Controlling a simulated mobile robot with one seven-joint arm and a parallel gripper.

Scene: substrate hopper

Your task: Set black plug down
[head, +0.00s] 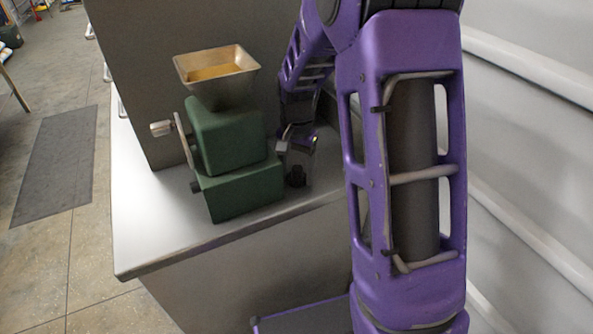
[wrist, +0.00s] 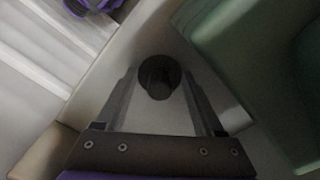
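The black plug (head: 296,178) is a small dark piece on the counter, close to the right side of the green machine. In the wrist view the plug (wrist: 158,78) shows as a round dark disc with a narrower body, between my fingertips. My gripper (head: 297,160) points down over it. In the wrist view the two fingers of my gripper (wrist: 160,86) stand apart on either side of the plug, with what look like narrow gaps. The plug's underside is hidden, and its contact with the counter is hard to make out.
The green machine (head: 232,150) with a metal hopper (head: 217,70) holding yellowish material stands just left of my gripper. Its crank (head: 163,128) sticks out left. The light counter (head: 150,215) is clear at the front left. A grey panel (head: 140,60) rises behind.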

